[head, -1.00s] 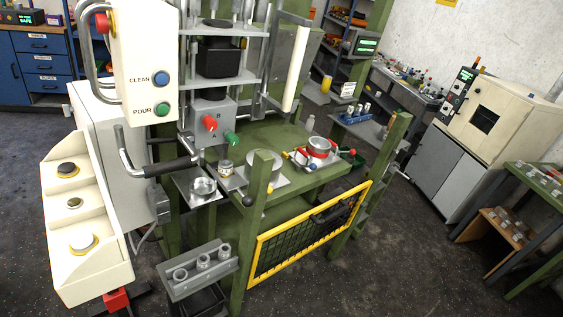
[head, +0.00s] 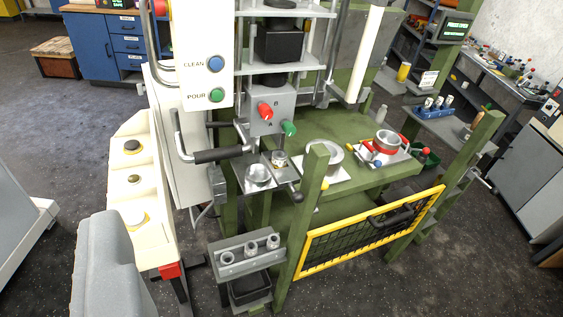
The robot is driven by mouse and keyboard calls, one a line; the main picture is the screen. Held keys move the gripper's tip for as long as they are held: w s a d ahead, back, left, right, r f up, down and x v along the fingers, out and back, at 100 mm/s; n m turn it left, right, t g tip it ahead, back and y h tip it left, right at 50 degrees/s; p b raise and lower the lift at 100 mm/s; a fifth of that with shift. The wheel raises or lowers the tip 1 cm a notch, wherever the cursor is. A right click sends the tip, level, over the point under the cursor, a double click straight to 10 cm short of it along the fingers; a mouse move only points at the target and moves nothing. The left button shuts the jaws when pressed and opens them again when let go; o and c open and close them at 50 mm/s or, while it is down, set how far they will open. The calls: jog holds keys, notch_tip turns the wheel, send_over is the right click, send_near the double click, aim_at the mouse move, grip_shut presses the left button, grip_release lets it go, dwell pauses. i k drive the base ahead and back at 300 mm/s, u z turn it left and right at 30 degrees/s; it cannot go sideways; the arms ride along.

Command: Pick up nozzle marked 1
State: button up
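A grey rack (head: 216,246) at the lower middle of the head view holds three short grey metal nozzles in a row: a left nozzle (head: 227,258), a middle nozzle (head: 250,248) and a right nozzle (head: 273,242). They stand upright. The numbers on them are too small to read, so I cannot tell which is marked 1. The rack sits low in front of the green machine frame, left of the yellow mesh gate.
A yellow-framed mesh gate (head: 330,262) and green post (head: 303,225) stand right of the rack. A cream panel with round knobs (head: 133,180) stands left. A black-handled lever (head: 217,155) juts out above. Dark floor at left is clear.

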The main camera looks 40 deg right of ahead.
aim_at(279, 157)
jog(key=z, duration=0.05)
jog(key=i, duration=1)
jog(key=u, duration=0.1)
